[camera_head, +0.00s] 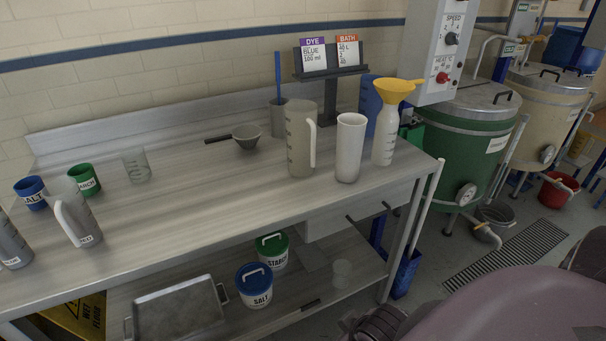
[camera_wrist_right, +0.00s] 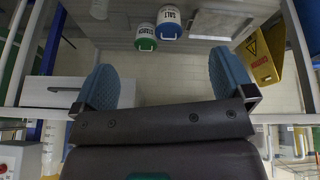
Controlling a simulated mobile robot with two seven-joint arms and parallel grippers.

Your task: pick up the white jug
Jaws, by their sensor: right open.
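A tall plain white jug (camera_head: 349,148) stands upright near the right end of the steel bench; no handle shows on it. Just left of it stands a grey graduated jug (camera_head: 299,142) with a white handle, close beside it. Another greyish jug with a handle (camera_head: 76,220) stands at the bench's left. My right gripper (camera_wrist_right: 165,82) is open and empty in the right wrist view, facing the lower shelf. In the head view my right arm fills the lower right corner, in front of the bench and away from the white jug. My left gripper is not in view.
Right of the white jug stands a white bottle (camera_head: 384,135) with a yellow funnel (camera_head: 395,91). A strainer (camera_head: 246,138) lies on the bench (camera_head: 180,205). Salt (camera_head: 256,289) and starch tubs (camera_head: 272,251) and a metal tray (camera_head: 180,312) sit on the lower shelf.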

